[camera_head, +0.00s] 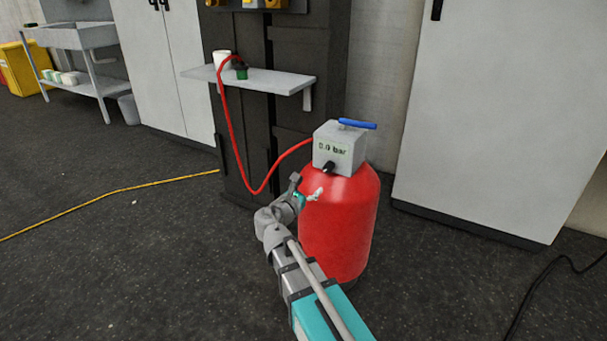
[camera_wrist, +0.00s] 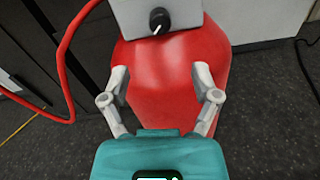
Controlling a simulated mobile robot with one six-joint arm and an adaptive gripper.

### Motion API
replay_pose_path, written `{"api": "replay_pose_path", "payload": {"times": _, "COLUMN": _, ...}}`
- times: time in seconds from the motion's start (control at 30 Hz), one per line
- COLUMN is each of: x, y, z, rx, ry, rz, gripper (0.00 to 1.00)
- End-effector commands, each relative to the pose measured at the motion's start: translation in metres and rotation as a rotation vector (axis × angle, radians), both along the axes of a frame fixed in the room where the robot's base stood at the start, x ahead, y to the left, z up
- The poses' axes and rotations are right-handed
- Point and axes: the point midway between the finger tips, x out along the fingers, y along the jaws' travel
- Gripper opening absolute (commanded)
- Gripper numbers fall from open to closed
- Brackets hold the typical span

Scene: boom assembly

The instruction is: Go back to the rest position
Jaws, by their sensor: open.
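My gripper (camera_head: 316,194) is at the end of my outstretched arm, in front of the upper part of a red tank (camera_head: 342,225). In the wrist view my gripper (camera_wrist: 161,85) is open, its two fingers apart with nothing between them and the red tank (camera_wrist: 165,70) behind. A grey box (camera_head: 340,148) on the tank reads 0.0 bar and has a black knob (camera_head: 328,168) on its front and a blue handle (camera_head: 357,123) on top. The knob (camera_wrist: 159,20) also shows above the fingers in the wrist view.
A red hose (camera_head: 235,140) loops from the box to a small shelf (camera_head: 262,79) holding a white cup (camera_head: 222,60). A grey cabinet (camera_head: 490,110) stands at right. A yellow cable (camera_head: 110,198) and a black cable (camera_head: 540,275) lie on the floor. The left floor is mostly clear.

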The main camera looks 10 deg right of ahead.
Motion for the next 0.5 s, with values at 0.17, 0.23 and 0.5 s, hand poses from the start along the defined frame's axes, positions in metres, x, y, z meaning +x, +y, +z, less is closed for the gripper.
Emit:
{"api": "replay_pose_path", "payload": {"times": 0.17, "x": -0.005, "y": -0.011, "z": -0.002, "rx": 0.078, "ry": -0.010, "rz": -0.030, "gripper": 0.79}}
{"api": "replay_pose_path", "payload": {"times": 0.23, "x": -0.008, "y": -0.020, "z": -0.005, "rx": 0.146, "ry": -0.020, "rz": -0.058, "gripper": 0.79}}
{"api": "replay_pose_path", "payload": {"times": 0.5, "x": -0.038, "y": -0.067, "z": -0.027, "rx": 0.574, "ry": -0.098, "rz": -0.263, "gripper": 0.79}}
